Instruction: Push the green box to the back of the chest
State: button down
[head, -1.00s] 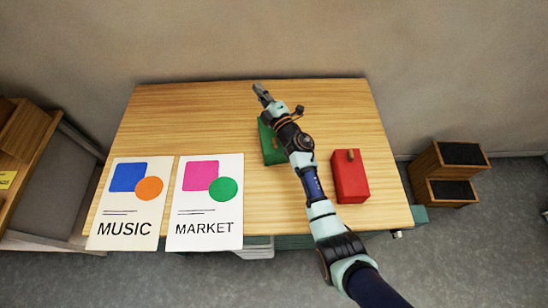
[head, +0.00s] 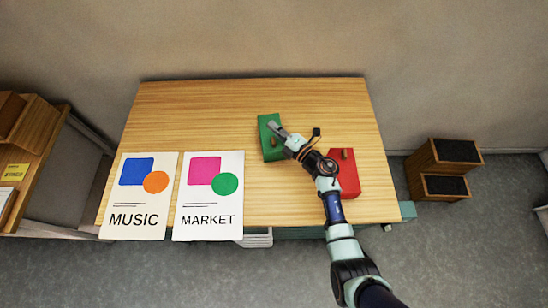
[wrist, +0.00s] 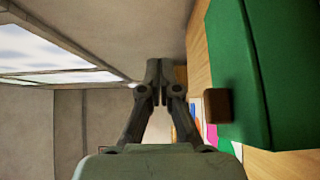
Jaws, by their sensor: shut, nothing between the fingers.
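The green box (head: 267,146) stands on the wooden table (head: 320,100), around the middle of its depth. It fills the right of the wrist view (wrist: 225,60), where a brown knob (wrist: 217,105) sticks out from it. My gripper (head: 273,128) overlaps the box's right side in the head view. In the wrist view my gripper (wrist: 157,68) has its fingers together, empty, with a gap between them and the box. My wrist hides part of the box's right side in the head view.
A red box (head: 346,175) with a brown knob stands on the right, partly behind my arm. MUSIC (head: 138,196) and MARKET (head: 209,196) posters lie at the front left. The table's back strip is clear up to the wall. A wooden step unit (head: 440,168) stands right of the table.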

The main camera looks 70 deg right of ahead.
jog(key=p, duration=0.1)
send_over(267, 158)
jog(key=v, duration=0.4)
jog(key=f+b, duration=0.1)
jog(key=f, duration=0.2)
jog(key=f+b, duration=0.2)
jog(key=f, duration=0.1)
jog(key=f+b, duration=0.1)
jog(key=f, duration=0.3)
jog(key=shift+a, duration=0.4)
jog(key=shift+w+d, duration=0.1)
jog(key=shift+d, duration=0.35)
